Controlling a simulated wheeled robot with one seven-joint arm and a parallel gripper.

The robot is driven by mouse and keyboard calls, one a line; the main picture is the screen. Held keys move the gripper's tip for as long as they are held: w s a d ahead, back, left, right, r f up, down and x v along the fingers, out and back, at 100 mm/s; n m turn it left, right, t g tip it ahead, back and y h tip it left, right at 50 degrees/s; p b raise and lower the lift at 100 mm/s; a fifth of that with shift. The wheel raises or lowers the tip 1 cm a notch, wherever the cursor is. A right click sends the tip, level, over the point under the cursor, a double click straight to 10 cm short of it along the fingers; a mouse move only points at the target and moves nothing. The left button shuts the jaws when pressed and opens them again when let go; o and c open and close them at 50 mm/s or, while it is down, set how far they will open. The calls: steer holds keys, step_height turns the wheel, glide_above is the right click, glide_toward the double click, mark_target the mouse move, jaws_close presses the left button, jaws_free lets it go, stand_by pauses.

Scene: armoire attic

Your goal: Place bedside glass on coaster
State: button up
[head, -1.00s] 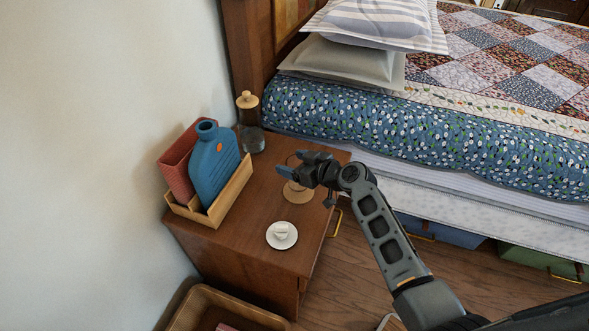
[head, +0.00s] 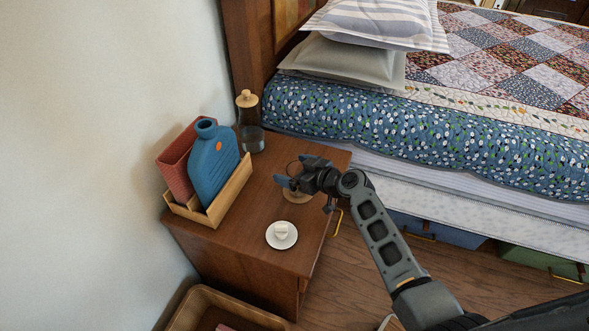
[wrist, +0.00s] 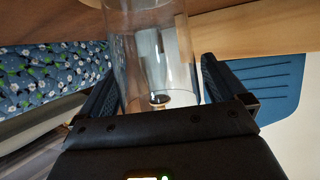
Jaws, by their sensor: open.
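My gripper (head: 292,172) is over the front right part of the nightstand, with its jaws open. A clear, straight-sided glass (wrist: 150,45) stands between the two fingers in the wrist view; its faint rim shows between the fingertips in the head view. In the wrist view a gap shows between the glass and the right-hand finger.
A white saucer (head: 282,243) with a small white item sits near the nightstand's front. A wooden tray (head: 232,190) holds a blue bottle (head: 213,165) and a red box (head: 177,170). A stoppered carafe (head: 252,140) stands behind. The bed (head: 420,145) borders the nightstand.

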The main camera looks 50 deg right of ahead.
steer(key=shift+r, duration=0.15)
steer(key=d+v, duration=0.1)
steer(key=v, duration=1.1)
steer(key=s+a+f+m+g+h, duration=0.1)
steer(key=s+a+g, duration=0.1)
steer(key=s+a, duration=1.15)
steer(key=s+a+r+t+y, duration=0.1)
steer(key=s+a+r, duration=0.3)
steer(key=s+r, duration=0.2)
steer(key=s+a+r+n+t, duration=0.1)
steer(key=s+a+r, duration=0.4)
steer(key=r, duration=0.5)
steer(key=shift+s+a+r+n+t+y, duration=0.35)
steer(key=shift+s+t, duration=0.35)
steer(key=shift+s, duration=0.45)
